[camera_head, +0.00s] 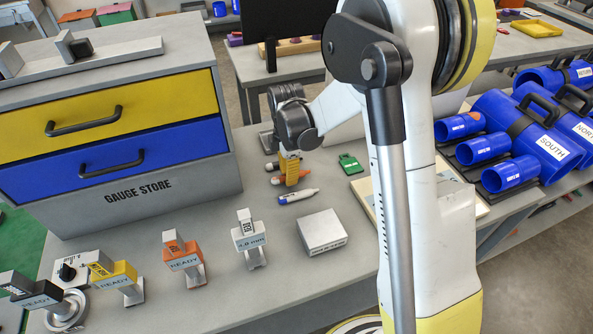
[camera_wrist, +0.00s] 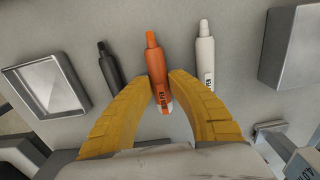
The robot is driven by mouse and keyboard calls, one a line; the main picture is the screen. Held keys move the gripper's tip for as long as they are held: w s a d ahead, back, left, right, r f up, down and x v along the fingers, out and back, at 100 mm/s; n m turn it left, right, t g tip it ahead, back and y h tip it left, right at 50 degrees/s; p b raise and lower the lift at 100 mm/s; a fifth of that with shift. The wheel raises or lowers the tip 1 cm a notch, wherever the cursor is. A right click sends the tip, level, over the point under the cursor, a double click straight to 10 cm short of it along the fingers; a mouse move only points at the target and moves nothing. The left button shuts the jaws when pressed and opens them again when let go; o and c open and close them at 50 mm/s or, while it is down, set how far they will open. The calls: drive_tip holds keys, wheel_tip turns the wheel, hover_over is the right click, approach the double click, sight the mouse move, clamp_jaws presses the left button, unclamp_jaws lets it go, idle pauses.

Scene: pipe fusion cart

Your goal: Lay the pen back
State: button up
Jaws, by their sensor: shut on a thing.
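An orange pen (camera_wrist: 155,62) with a white end lies between the yellow fingertips of my gripper (camera_wrist: 166,90) in the wrist view. The gripper is shut on it. In the head view, my gripper (camera_head: 288,178) is low over the grey bench, and the orange pen (camera_head: 302,175) shows partly behind the fingers. Whether the pen touches the bench is not clear. A dark pen (camera_wrist: 108,65) lies to its left and a white pen (camera_wrist: 205,60) to its right in the wrist view. A white pen with a blue end (camera_head: 298,196) lies nearer in the head view.
A grey box (camera_head: 322,232) and a green tag (camera_head: 350,163) are nearby on the bench. A square grey tray (camera_wrist: 20,80) shows in the wrist view. Several READY gauges (camera_head: 184,262) stand in front, the gauge store drawers (camera_head: 110,150) at left, blue cylinders (camera_head: 520,135) at right.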

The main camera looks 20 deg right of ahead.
drive_tip(key=shift+f, duration=0.3)
drive_tip(key=shift+f, duration=0.2)
drive_tip(key=o, duration=0.9)
drive_tip(key=shift+r, duration=0.1)
